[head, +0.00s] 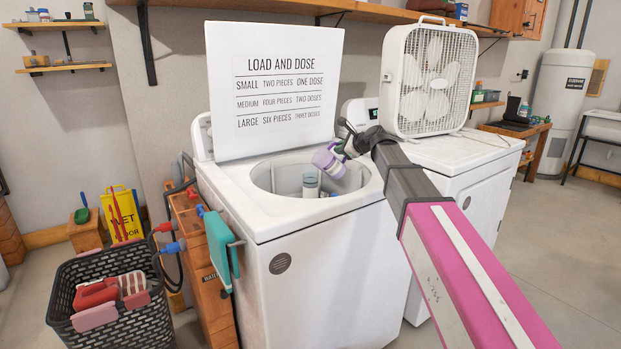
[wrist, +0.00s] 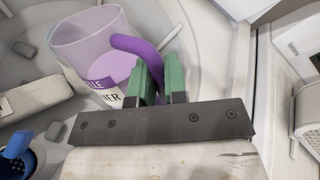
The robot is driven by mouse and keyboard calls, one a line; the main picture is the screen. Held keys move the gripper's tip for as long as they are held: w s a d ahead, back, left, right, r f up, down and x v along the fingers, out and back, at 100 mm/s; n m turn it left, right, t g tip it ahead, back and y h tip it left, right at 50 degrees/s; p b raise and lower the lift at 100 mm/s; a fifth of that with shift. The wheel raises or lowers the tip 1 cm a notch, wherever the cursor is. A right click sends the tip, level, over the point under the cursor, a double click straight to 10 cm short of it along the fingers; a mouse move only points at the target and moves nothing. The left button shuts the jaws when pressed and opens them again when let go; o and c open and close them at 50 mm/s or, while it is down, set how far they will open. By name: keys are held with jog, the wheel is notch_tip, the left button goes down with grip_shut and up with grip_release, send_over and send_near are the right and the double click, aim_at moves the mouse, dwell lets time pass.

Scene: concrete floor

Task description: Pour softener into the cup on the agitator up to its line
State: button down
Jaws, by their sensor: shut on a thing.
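My gripper (head: 349,147) is shut on the purple handle of a softener jug (head: 325,158), above the right side of the open washer tub. In the wrist view, the green fingers (wrist: 155,80) pinch the handle, and the clear jug (wrist: 85,45) shows purple low down and a partly hidden label. The jug looks tilted; I see no stream from it. The agitator (head: 310,184) stands in the tub, just left of and below the jug, with a pale cup at its top. The cup's line and level are too small to tell. A blue round part (wrist: 17,150) shows at lower left in the wrist view.
The raised lid (head: 275,130) carries a dosing chart behind the tub. A box fan (head: 432,80) stands on the neighbouring white machine (head: 455,150). A dark basket (head: 125,325) with cloth sits at front left, beside a wooden stand (head: 205,270). Grey lumps (wrist: 25,48) lie in the tub.

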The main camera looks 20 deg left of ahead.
jog(key=shift+s+a+r+n+t+h+p, duration=0.15)
jog(key=shift+s+a+n+h+p, duration=0.15)
jog(key=shift+a+n+h+p, duration=0.3)
jog(key=shift+s+a+r+n+t+h+p, duration=0.15)
jog(key=shift+s+a+n+h+p, duration=0.2)
jog(key=shift+h+p, duration=0.3)
dwell(6.8)
